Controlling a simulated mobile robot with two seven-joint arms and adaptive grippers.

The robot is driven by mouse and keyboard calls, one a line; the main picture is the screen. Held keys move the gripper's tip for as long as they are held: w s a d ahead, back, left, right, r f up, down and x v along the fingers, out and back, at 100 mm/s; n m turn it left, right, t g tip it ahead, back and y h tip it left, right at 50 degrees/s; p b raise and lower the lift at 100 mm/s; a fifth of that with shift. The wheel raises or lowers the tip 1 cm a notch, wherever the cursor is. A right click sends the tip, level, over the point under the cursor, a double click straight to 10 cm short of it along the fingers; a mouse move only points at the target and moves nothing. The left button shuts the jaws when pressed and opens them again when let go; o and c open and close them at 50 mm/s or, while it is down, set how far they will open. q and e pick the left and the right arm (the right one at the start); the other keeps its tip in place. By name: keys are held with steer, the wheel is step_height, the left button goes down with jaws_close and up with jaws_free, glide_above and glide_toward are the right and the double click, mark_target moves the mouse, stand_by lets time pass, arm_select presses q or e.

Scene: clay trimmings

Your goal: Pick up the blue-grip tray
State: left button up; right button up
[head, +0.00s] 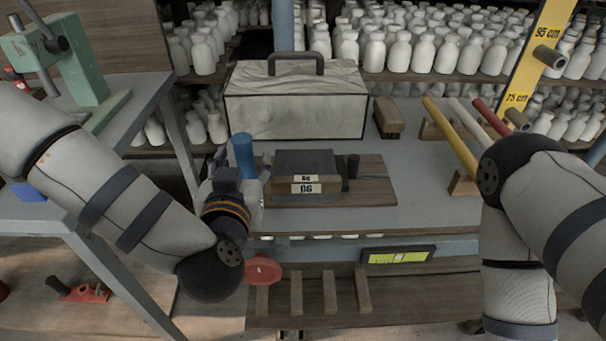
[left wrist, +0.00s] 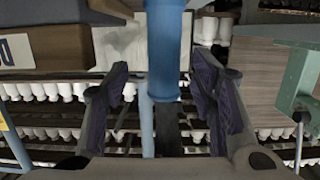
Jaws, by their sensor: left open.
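The tray (head: 375,192) is a flat wooden board on the grey bench. A blue upright cylindrical grip (head: 243,153) stands at its left end and a dark grip (head: 352,166) at its right. A dark block (head: 303,163) with white labels sits on it. My left gripper (head: 240,182) is at the blue grip. In the left wrist view the blue grip (left wrist: 165,45) stands between the two spread fingers, with gaps on both sides. Part of the tray's left end is hidden behind my left gripper. My right arm shows at the right, but its gripper is not visible.
Behind the tray stand a pale handled box (head: 295,103) and a brown brush (head: 388,118). Coloured rods (head: 452,135) lie on supports to the right. Shelves of white bottles (head: 430,50) fill the back. A green press (head: 82,65) stands on the left bench.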

mark_target(243, 163)
arm_select(q)
steer(key=w, duration=0.1)
steer(key=w+f, duration=0.1)
steer(key=w, duration=0.1)
steer(key=shift+a+f, duration=0.3)
steer(key=shift+f, duration=0.05)
steer(key=shift+w+d+r, duration=0.1)
steer(key=shift+w, duration=0.25)
jaws_close()
arm_select(e)
steer(key=shift+s+f, duration=0.4)
steer(key=shift+f, duration=0.05)
arm_select(q)
steer(key=shift+r, duration=0.1)
steer(key=shift+r, duration=0.1)
